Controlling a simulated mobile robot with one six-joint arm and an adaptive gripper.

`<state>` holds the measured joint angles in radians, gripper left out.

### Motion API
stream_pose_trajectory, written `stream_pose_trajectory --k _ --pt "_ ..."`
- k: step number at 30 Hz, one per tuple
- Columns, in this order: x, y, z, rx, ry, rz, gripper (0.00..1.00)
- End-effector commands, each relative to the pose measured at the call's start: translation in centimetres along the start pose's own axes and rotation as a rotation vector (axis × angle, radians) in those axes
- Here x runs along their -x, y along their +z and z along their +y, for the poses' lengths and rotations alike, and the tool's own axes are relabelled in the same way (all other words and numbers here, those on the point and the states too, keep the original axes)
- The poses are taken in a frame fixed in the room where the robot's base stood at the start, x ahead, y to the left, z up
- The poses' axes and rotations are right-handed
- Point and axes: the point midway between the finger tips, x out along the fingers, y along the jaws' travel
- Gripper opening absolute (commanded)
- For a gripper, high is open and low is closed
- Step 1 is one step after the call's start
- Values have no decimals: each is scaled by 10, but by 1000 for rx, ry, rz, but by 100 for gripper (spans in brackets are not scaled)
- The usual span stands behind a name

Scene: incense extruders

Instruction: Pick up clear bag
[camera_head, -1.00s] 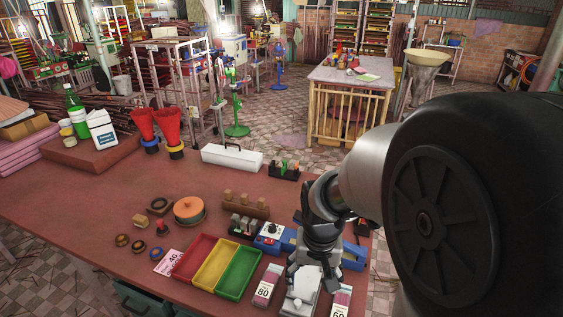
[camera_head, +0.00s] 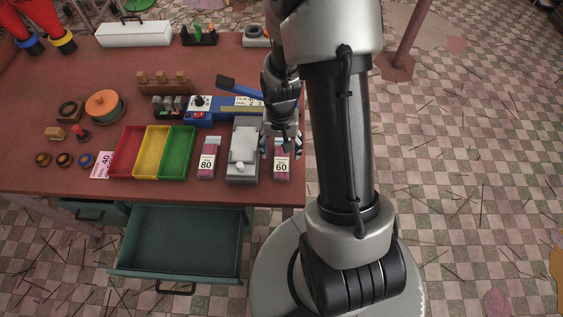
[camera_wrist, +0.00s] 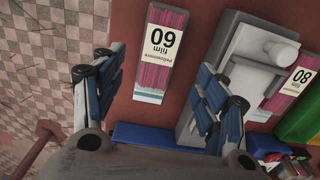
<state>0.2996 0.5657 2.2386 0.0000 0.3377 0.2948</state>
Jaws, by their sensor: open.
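A clear bag of pink sticks with a white label reading 60 (camera_head: 282,168) lies near the table's front edge, right of a grey device. It also shows in the wrist view (camera_wrist: 158,72). A second similar packet labelled 80 (camera_head: 208,160) lies left of the device, and part of it shows at the right in the wrist view (camera_wrist: 290,92). My gripper (camera_head: 282,149) is open and empty above the 60 bag. In the wrist view my gripper (camera_wrist: 162,68) has one blue-padded finger on each side of the bag; contact cannot be told.
The grey device (camera_head: 243,150) stands close beside the 60 bag. A blue sealer (camera_head: 230,110) lies behind it. Red (camera_head: 126,152), yellow and green trays sit to the left. An open green drawer (camera_head: 180,242) juts out below the table front. Tiled floor lies right of the table.

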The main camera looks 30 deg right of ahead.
Motion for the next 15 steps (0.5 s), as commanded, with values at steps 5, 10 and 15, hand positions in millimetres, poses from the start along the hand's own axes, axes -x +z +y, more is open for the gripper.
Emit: stream_pose_trajectory --k 5,10,15 --pt "-9 0 0 0 0 0 67" --pt "-28 5 2 0 1 -4 67" --pt "-54 7 2 0 0 -2 67"
